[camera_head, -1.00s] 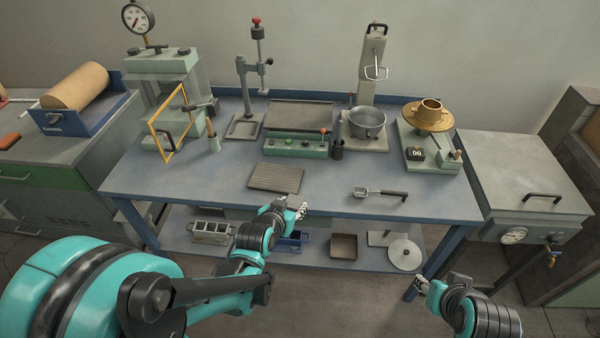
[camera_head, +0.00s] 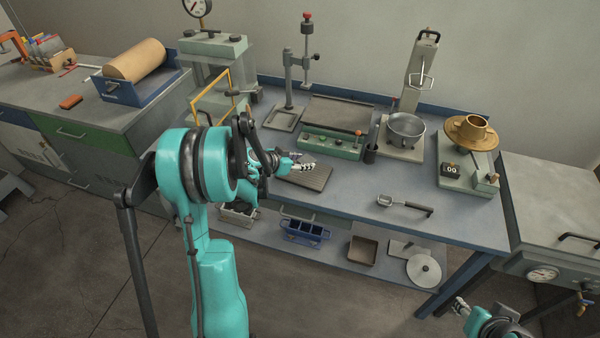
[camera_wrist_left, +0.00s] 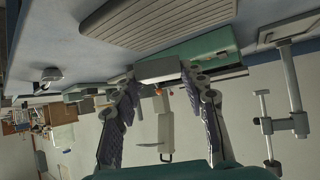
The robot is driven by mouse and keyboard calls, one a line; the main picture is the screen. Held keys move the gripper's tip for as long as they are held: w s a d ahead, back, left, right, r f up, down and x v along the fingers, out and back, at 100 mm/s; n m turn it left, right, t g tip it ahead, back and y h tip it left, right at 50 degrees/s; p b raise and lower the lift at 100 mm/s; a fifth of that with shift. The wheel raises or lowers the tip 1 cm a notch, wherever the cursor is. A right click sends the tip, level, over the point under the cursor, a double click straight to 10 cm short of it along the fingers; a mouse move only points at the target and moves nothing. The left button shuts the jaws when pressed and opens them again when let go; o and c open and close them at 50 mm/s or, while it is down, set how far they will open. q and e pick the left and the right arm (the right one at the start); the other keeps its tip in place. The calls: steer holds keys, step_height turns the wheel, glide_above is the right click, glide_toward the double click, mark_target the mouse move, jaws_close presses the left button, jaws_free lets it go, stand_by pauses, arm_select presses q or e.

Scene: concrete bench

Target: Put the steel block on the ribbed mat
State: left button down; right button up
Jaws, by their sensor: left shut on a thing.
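The ribbed mat (camera_head: 318,180) lies flat near the front of the blue bench; it also shows at the top of the left wrist view (camera_wrist_left: 150,22). My left gripper (camera_head: 305,166) is over the mat's back part in the head view. In the left wrist view, its two fingers (camera_wrist_left: 158,82) are shut on the grey steel block (camera_wrist_left: 158,69). The block is small and partly hidden in the head view, and I cannot tell its exact height above the mat. My right gripper (camera_head: 460,304) is low at the right, off the bench; its finger opening is too small to judge.
A green control unit (camera_head: 332,145) stands just behind the mat. A scoop (camera_head: 405,205) lies to the right, with a steel pan (camera_head: 407,130) behind it. A stand (camera_head: 290,85) rises behind the mat. The bench between mat and scoop is clear.

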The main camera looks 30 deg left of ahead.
mark_target(300, 174)
arm_select(q)
steer(key=shift+w+a+f, duration=0.5)
steer(key=shift+w+a, duration=0.05)
steer(key=shift+a, duration=0.15)
steer(key=shift+f+b, duration=0.25)
steer(key=shift+b, duration=0.05)
step_height(300, 174, down, 4)
steer(key=shift+r+b, duration=0.15)
steer(key=shift+b, duration=0.75)
steer(key=shift+r, duration=0.1)
steer(key=c, duration=0.9)
jaws_free()
steer(key=shift+o, duration=0.2)
